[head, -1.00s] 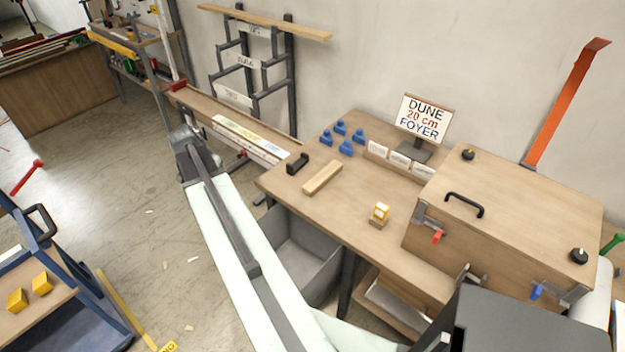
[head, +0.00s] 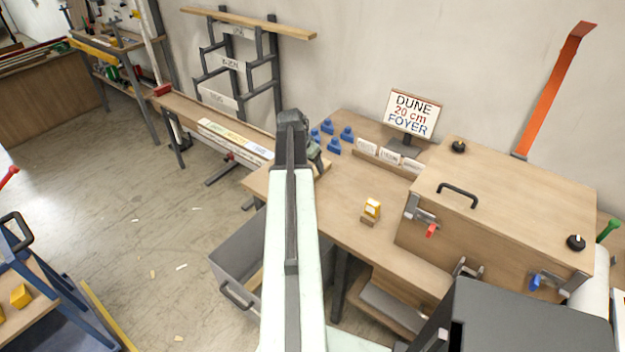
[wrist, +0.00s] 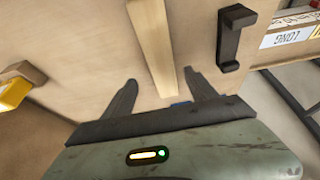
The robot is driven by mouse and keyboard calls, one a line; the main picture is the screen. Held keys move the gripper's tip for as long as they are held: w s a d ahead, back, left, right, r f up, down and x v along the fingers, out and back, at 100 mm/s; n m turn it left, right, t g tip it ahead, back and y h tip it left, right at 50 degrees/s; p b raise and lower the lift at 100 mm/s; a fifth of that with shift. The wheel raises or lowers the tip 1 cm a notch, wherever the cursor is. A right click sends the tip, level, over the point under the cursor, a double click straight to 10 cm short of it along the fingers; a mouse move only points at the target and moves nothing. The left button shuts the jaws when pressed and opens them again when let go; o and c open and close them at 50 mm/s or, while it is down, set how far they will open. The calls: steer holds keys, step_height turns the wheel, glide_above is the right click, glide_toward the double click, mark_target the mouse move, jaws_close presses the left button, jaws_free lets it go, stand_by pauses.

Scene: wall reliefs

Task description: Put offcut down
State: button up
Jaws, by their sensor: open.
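A pale wooden bar (wrist: 150,45) lies on the workbench (head: 345,195). In the wrist view its near end reaches the gap between my fingers. In the head view my arm hides most of it, and a bit of light wood (head: 323,168) shows beside my gripper. My gripper (wrist: 163,88) is open above the bench, with nothing clamped between its fingers. In the head view my gripper (head: 316,152) is partly hidden behind my arm. A light wooden strip (head: 256,279) shows inside the grey bin (head: 226,262) under the bench. I cannot tell which of these pieces is the offcut.
A black bracket (wrist: 235,35) stands beside the bar. Several blue pieces (head: 333,145) stand behind my gripper. A wooden box with a handle (head: 500,200) fills the right side. A sign (head: 412,115) reads DUNE 20 cm FOYER.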

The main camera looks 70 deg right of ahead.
mark_target(314, 172)
steer(key=b+x, duration=0.4)
steer(key=x, duration=0.1)
steer(key=shift+w+f+b, duration=0.15)
steer(key=shift+f+b, duration=0.05)
steer(key=shift+b, duration=0.15)
steer(key=shift+r, duration=0.2)
jaws_close()
steer(key=shift+r+p, duration=0.1)
steer(key=shift+p, duration=0.25)
